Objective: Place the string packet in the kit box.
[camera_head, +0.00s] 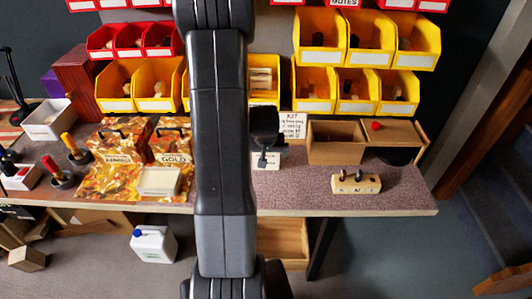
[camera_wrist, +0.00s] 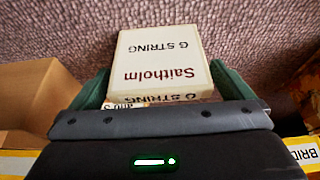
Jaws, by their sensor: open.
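The string packet (camera_wrist: 160,62) is a small cream box lettered "Saitholm" and "G STRING". It lies on the mauve bench mat in the wrist view. It also shows in the head view (camera_head: 266,159), partly hidden by my gripper. My gripper (camera_wrist: 160,84) is open, its green fingers on either side of the packet's near end. I cannot tell whether they touch it. In the head view my gripper (camera_head: 265,140) is dark and points down at the packet. The kit box (camera_head: 336,150) is an open wooden box just right of the packet; its inside is mostly hidden.
A lettered card (camera_head: 293,125) stands behind the packet. A wooden lid with a red knob (camera_head: 376,126) is right of the kit box. A wooden block with pegs (camera_head: 356,184) sits in front. Yellow bins (camera_head: 317,91) line the back. Bare mat (camera_head: 295,185) lies in front.

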